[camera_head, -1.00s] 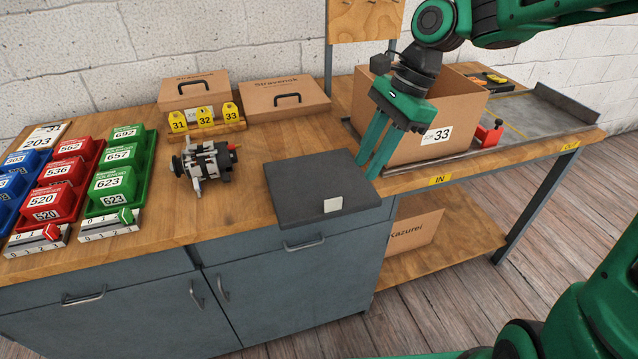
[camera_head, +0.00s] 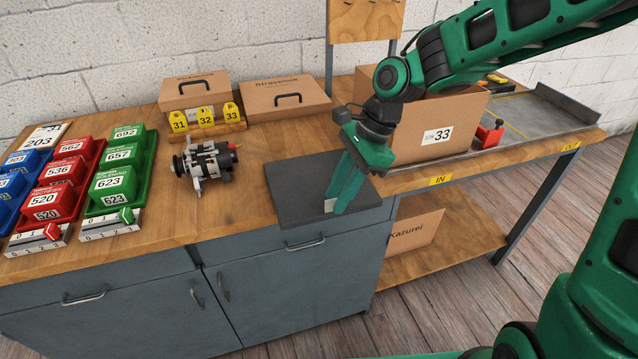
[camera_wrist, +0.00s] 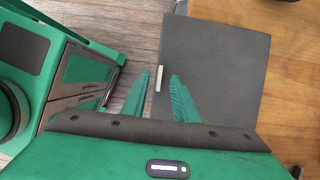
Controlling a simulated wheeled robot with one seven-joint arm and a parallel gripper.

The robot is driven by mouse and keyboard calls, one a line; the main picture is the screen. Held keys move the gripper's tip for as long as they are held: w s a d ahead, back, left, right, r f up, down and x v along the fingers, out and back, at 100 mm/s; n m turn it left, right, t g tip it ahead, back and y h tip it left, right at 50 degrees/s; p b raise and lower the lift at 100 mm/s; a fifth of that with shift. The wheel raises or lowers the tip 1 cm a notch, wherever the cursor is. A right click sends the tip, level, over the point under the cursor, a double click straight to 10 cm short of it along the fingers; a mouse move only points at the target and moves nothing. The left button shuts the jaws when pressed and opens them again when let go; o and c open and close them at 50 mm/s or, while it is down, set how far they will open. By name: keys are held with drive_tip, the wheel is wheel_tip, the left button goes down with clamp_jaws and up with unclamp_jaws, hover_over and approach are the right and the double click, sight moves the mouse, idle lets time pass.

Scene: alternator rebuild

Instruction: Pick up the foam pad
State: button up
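The foam pad (camera_head: 298,190) is a flat dark grey slab on the front right part of the wooden bench top. A small white label sits near its front edge, partly hidden behind my gripper in the head view. In the wrist view the pad (camera_wrist: 225,75) lies beyond the fingers, with the pale label (camera_wrist: 158,79) between the fingertips in the picture. My gripper (camera_head: 337,204) points down over the pad's front right part, its green fingers apart and nothing between them. It also shows in the wrist view (camera_wrist: 160,72). I cannot tell whether the fingertips touch the pad.
An alternator (camera_head: 207,163) stands left of the pad. Red bins (camera_head: 62,189) and green bins (camera_head: 117,183) are at the left. A large cardboard box (camera_head: 455,115) labelled 33 stands right of my gripper. Bare bench lies between alternator and pad.

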drive_tip(key=shift+a+f, duration=0.2)
drive_tip(key=shift+f, duration=0.3)
clamp_jaws()
drive_tip(key=shift+r, duration=0.1)
